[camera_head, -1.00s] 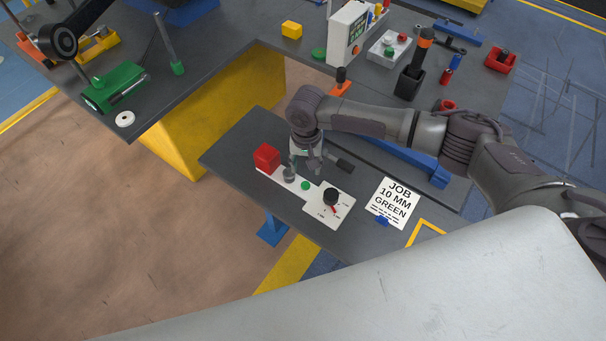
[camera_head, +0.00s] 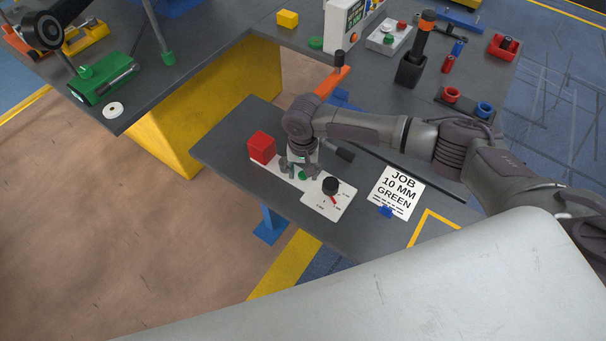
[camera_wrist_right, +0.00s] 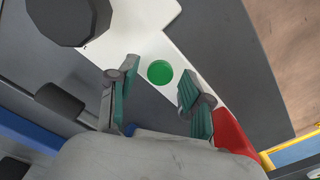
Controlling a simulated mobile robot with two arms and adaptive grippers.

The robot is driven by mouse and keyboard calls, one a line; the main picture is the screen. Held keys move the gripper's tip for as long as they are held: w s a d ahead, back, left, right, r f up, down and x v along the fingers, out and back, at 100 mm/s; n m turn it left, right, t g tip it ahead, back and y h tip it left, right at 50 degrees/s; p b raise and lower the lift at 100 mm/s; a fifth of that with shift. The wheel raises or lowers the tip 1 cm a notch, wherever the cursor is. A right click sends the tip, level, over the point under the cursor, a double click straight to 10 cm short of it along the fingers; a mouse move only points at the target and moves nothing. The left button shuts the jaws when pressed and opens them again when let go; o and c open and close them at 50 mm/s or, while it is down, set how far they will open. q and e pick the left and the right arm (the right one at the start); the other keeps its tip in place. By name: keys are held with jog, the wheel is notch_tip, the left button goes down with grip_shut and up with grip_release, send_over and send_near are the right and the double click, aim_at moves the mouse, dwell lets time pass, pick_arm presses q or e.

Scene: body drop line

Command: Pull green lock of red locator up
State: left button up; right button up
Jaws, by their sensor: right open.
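My right gripper (camera_head: 299,172) is open above a white plate (camera_head: 321,204) on the dark bench. In the right wrist view, a green disc (camera_wrist_right: 160,72) on the plate shows between the open fingers, with nothing between the pads. The disc also shows beside the gripper in the head view (camera_head: 302,175). A red block (camera_head: 262,147) stands at the plate's left end, partly visible at the right wrist view's lower right (camera_wrist_right: 233,132). I cannot tell whether this block and disc are the red locator and its green lock. My left gripper is not in view.
An orange lever (camera_head: 328,83) is behind my wrist. A green fixture (camera_head: 103,83) sits on the left table.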

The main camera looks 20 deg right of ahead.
aim_at(303, 175)
grip_shut()
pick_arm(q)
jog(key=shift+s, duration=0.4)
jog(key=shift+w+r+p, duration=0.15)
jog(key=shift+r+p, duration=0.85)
pick_arm(e)
jog(key=shift+r, duration=0.75)
grip_release()
notch_tip(303, 175, up, 7)
jog(key=p, duration=0.8)
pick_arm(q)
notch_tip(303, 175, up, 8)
